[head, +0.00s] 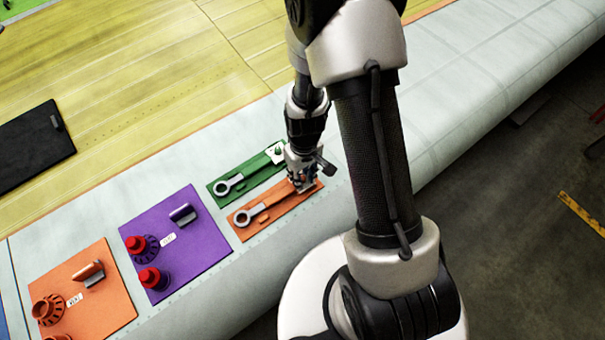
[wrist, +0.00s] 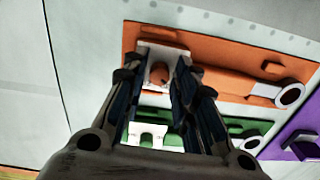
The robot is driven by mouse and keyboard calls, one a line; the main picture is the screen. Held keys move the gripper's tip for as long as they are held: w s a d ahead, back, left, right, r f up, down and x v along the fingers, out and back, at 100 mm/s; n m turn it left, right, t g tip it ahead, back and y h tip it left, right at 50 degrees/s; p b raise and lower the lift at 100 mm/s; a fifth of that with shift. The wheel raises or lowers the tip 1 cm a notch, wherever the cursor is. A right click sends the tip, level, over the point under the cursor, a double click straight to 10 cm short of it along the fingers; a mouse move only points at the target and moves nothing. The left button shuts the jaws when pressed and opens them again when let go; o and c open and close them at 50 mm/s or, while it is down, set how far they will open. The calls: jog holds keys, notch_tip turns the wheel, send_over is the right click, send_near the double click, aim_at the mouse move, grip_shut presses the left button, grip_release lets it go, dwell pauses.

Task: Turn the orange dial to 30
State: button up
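The narrow orange board (head: 285,210) lies on the pale wing surface with a grey wrench-shaped piece (head: 251,218) on it. In the wrist view, the same board (wrist: 215,62) carries a pale plate with a small round orange dial (wrist: 160,74) at its left end. My gripper (head: 302,186) is over that end of the board and hides the dial in the head view. In the wrist view, my gripper (wrist: 158,80) is open, with the dial showing between its fingers. I cannot tell whether they touch it. The dial's scale and setting are not legible.
A green board (head: 245,175) with a similar wrench and a white plate lies beside the orange one. A purple board (head: 205,240) and a larger orange board (head: 110,290) hold red and orange knobs farther left. A black pad (head: 35,145) lies at far left.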

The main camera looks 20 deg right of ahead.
aim_at(303, 178)
grip_shut()
jog(key=shift+m+b, duration=0.55)
jog(key=shift+m, duration=1.45)
grip_release()
notch_tip(303, 178, up, 12)
jog(key=shift+d, duration=0.15)
